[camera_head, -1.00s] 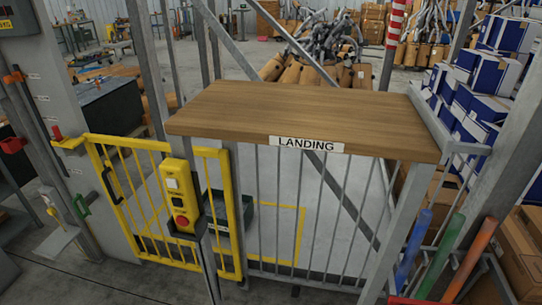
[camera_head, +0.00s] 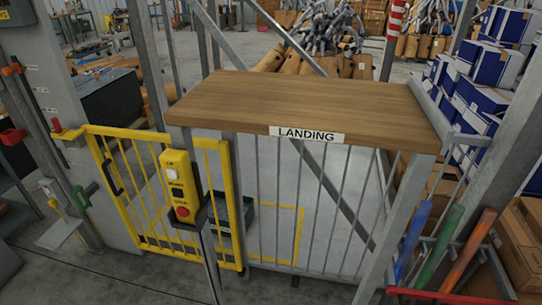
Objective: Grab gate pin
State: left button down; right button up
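A small red-topped peg (camera_head: 57,125) stands upright at the left end of the yellow gate's top rail. It looks like the gate pin, but it is too small to be sure. The yellow barred gate (camera_head: 125,195) appears closed between the grey post on the left and the landing frame, with a black handle (camera_head: 107,177) on it. A yellow control box (camera_head: 180,183) with a red button is mounted in front of the gate's right part. Neither of my grippers is in view.
A wooden landing shelf (camera_head: 300,103) tops a grey barred railing on the right. A grey panel (camera_head: 85,110) with hooks and hanging tools is at left. Blue, green and orange tubes (camera_head: 440,246) stand at lower right. Bare floor (camera_head: 110,285) lies before the gate.

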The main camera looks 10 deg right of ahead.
aim_at(55, 121)
jog(key=j+u, duration=0.4)
jog(key=i+j+u, duration=0.15)
jog(key=j+u, duration=0.3)
jog(key=j, duration=0.15)
